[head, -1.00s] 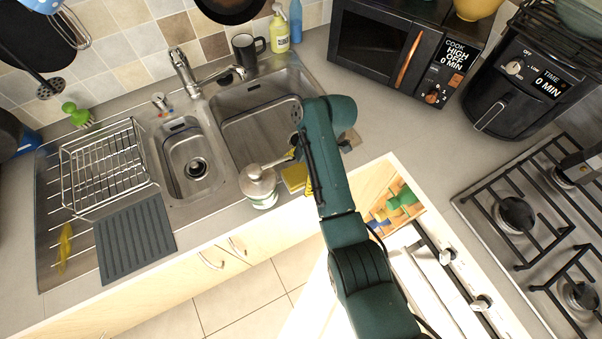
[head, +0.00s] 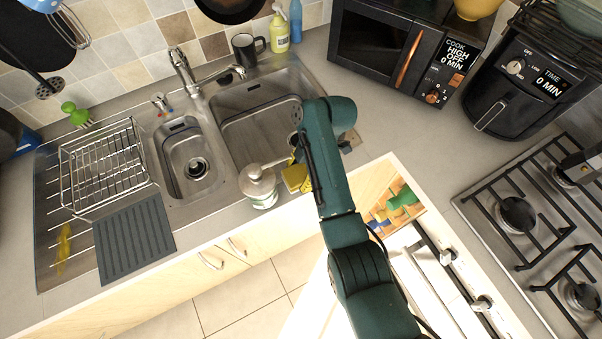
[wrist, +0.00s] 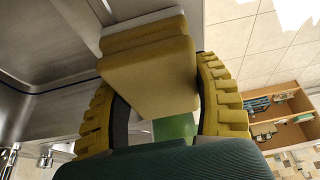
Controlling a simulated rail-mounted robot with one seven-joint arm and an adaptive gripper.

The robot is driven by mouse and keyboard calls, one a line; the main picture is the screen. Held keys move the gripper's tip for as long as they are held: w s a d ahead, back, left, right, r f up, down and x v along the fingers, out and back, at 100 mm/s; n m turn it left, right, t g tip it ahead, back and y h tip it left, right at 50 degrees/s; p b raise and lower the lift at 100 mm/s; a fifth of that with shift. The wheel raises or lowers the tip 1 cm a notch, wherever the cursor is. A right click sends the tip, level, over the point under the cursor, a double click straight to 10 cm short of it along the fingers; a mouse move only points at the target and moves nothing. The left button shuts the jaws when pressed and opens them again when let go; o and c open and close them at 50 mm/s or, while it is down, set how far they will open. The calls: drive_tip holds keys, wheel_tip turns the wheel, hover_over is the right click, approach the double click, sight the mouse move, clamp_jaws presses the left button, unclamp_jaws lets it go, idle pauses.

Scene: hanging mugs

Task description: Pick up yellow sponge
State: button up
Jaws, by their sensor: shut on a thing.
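The yellow sponge (wrist: 150,82) is a thick block with a pale layer on its far end. In the wrist view it sits between the two yellow ribbed fingers of my gripper (wrist: 160,70), which are shut on it. In the head view the sponge (head: 294,178) shows at the counter's front edge, just right of the white soap dispenser. My arm hides most of the gripper there. I cannot tell whether the sponge still touches the counter.
The dispenser (head: 259,187) stands close to the sponge's left. The sink (head: 262,125) is behind it. A wire dish rack (head: 103,165) and grey mat (head: 135,238) are at left. A colourful board (head: 392,202) lies right of my arm, with the stove (head: 520,215) beyond.

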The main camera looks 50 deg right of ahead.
sight(296, 174)
drive_tip(key=shift+r, duration=0.75)
wheel_tip(296, 174, up, 3)
drive_tip(key=shift+f, duration=0.1)
drive_tip(key=s+d+b, duration=0.1)
drive_tip(key=d+b, duration=0.2)
drive_tip(key=d, duration=0.2)
drive_tip(key=s+d+f+b, duration=0.1)
drive_tip(key=s+d+b, duration=0.1)
drive_tip(key=d, duration=0.3)
drive_tip(key=s+d+b, duration=0.2)
drive_tip(key=d+b, duration=0.2)
drive_tip(key=d, duration=0.1)
drive_tip(key=shift+s+d+f, duration=0.15)
drive_tip(key=shift+s+f, duration=0.1)
drive_tip(key=b, duration=0.2)
drive_tip(key=d+b, duration=0.1)
drive_tip(key=b, duration=0.1)
drive_tip(key=shift+s+d+r, duration=0.1)
drive_tip(key=shift+s+r, duration=0.15)
drive_tip(key=shift+s, duration=0.1)
drive_tip(key=shift+s+d+r+b, duration=0.15)
drive_tip(key=shift+r+b, duration=0.2)
drive_tip(key=shift+b, duration=0.2)
